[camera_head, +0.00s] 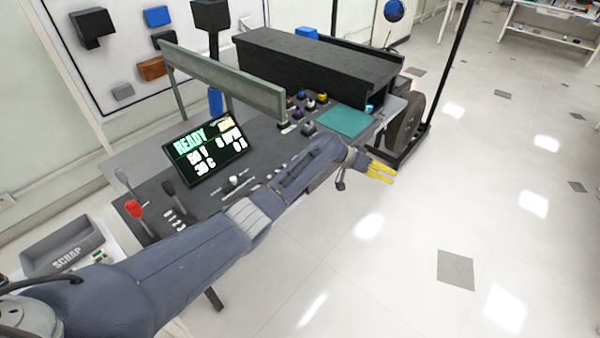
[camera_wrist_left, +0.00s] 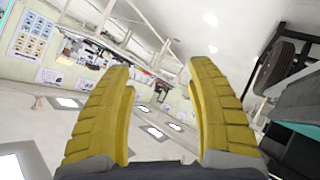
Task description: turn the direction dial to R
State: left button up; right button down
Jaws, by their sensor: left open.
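The control console (camera_head: 150,187) stands in the middle left of the head view, with a lit screen reading READY (camera_head: 205,148). Small knobs (camera_head: 308,104) sit in a cluster on its far right part. I cannot tell which control is the direction dial, and no R mark is legible. My left arm crosses in front of the console and hides part of its front. My left gripper (camera_head: 380,172) is past the console's right end, over the floor. Its yellow fingers are apart and empty in the left wrist view (camera_wrist_left: 165,125). My right gripper is not in view.
A grey SCRAP bin (camera_head: 63,250) is at lower left. A black cover (camera_head: 318,64) and a dark wheel (camera_head: 406,122) stand at the far end. The floor to the right is clear.

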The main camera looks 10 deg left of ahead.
pick_arm(q)
jog(key=s+a+r+m+g+y, duration=0.1)
jog(key=a+r+m+y, duration=0.35)
jog(key=a, duration=0.55)
jog(key=s+a+r+m+g+y, duration=0.1)
jog(key=a+r+m+g+y, duration=0.3)
jog(key=a, duration=0.7)
jog(key=s+a+r+m+t+y, duration=0.1)
jog(key=a+r+m+y, duration=0.2)
jog(key=a+r+m, duration=0.5)
jog(key=shift+n, duration=0.85)
jog(key=a+f, duration=0.1)
jog(key=f, duration=1.2)
jog(key=a+f, duration=0.1)
jog(key=f, duration=0.5)
jog(key=shift+s+a+f, duration=0.25)
jog(key=shift+s+a, duration=0.05)
jog(key=shift+a, duration=0.05)
grip_shut()
